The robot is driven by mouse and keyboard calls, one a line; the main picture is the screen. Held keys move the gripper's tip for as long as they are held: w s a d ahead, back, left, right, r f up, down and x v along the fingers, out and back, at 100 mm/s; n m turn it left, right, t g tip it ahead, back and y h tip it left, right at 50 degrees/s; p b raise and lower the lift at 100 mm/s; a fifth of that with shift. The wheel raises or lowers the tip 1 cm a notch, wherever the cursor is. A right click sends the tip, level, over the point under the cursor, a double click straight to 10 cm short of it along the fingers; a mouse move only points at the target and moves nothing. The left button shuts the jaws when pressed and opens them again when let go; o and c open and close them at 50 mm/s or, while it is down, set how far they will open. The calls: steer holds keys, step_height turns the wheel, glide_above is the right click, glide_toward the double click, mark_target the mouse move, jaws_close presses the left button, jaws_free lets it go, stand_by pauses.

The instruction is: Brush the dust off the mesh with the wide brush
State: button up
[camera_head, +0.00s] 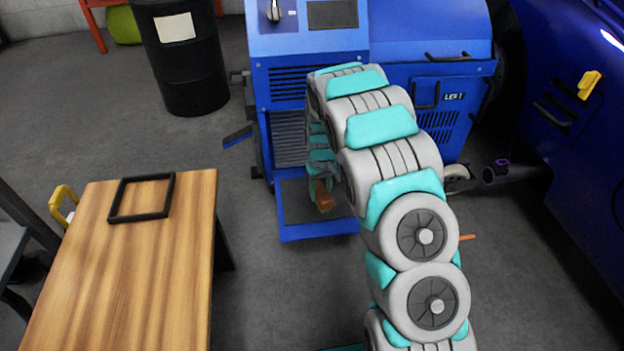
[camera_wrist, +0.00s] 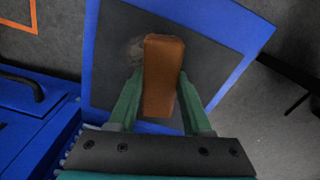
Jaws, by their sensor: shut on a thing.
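The wide brush is a brown block (camera_wrist: 164,75) in the wrist view, and its brown end (camera_head: 323,196) shows in the head view. My gripper (camera_wrist: 160,82) is shut on it with a green finger on each side. A dark mesh panel in a blue frame (camera_wrist: 215,75) lies behind the brush, and a paler dusty patch (camera_wrist: 136,50) shows beside the brush's upper left. In the head view the panel (camera_head: 305,212) sits low at the machine's front, and my gripper (camera_head: 319,178) is over it, partly hidden by my arm. I cannot tell whether the bristles touch the mesh.
The blue machine (camera_head: 305,48) stands behind my arm. A wooden table (camera_head: 130,270) with a black square frame (camera_head: 140,216) is at left. A black drum (camera_head: 190,75) stands at the back left, and a dark blue vehicle (camera_head: 560,60) at right. Floor between table and machine is clear.

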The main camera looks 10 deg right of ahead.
steer(key=shift+a, duration=0.45)
steer(key=shift+a+r, duration=0.15)
steer(key=shift+a, duration=0.15)
steer(key=shift+d+r+p, duration=0.1)
steer(key=shift+r+p, duration=0.7)
steer(key=shift+r, duration=2.3)
